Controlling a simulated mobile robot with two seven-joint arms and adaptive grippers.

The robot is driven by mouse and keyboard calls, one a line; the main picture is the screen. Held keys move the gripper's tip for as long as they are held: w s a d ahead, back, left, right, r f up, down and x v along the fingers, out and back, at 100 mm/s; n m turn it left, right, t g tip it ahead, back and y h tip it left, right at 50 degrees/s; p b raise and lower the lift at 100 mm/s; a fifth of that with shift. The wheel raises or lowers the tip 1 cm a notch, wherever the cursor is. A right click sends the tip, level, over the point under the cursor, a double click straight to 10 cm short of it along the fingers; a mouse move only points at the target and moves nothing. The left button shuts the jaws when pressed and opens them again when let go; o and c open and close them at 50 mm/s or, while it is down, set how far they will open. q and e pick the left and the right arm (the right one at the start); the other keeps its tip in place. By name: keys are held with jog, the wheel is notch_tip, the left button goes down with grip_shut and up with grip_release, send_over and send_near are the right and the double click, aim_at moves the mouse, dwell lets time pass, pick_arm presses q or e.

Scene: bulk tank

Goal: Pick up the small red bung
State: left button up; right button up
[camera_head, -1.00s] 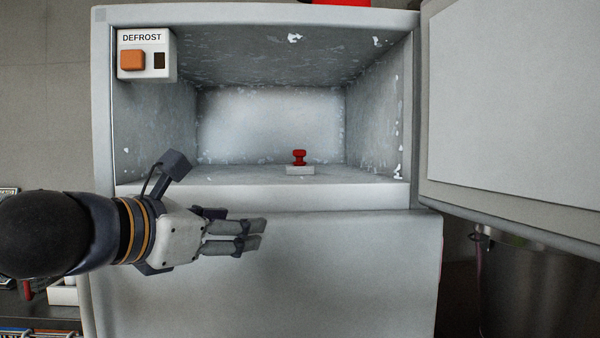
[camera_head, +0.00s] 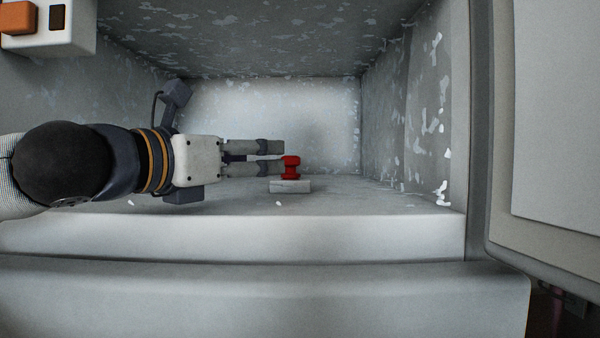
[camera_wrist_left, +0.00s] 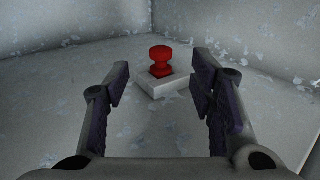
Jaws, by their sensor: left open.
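The small red bung (camera_head: 291,167) stands upright on a small white block (camera_head: 290,187) on the floor of the frosted compartment. My left gripper (camera_head: 283,157) is inside the compartment, coming in from the left, with its fingertips at the bung's left side in the head view. In the left wrist view the bung (camera_wrist_left: 161,61) and the white block (camera_wrist_left: 165,84) are ahead, between the lines of the two open fingers (camera_wrist_left: 161,80). The fingers are apart and hold nothing. My right gripper is not in view.
Frosted walls enclose the compartment, with the right wall (camera_head: 412,110) beyond the bung. A raised front ledge (camera_head: 240,235) runs below. The open door (camera_head: 560,120) stands at the right. A control box with an orange button (camera_head: 30,18) is at the upper left.

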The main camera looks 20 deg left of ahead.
aim_at(285, 157)
pick_arm(q)
jog(key=x, duration=0.9)
jog(key=shift+w+d+f, duration=0.1)
jog(key=shift+w+d, duration=0.05)
jog(key=shift+w, duration=0.2)
jog(key=c, duration=1.1)
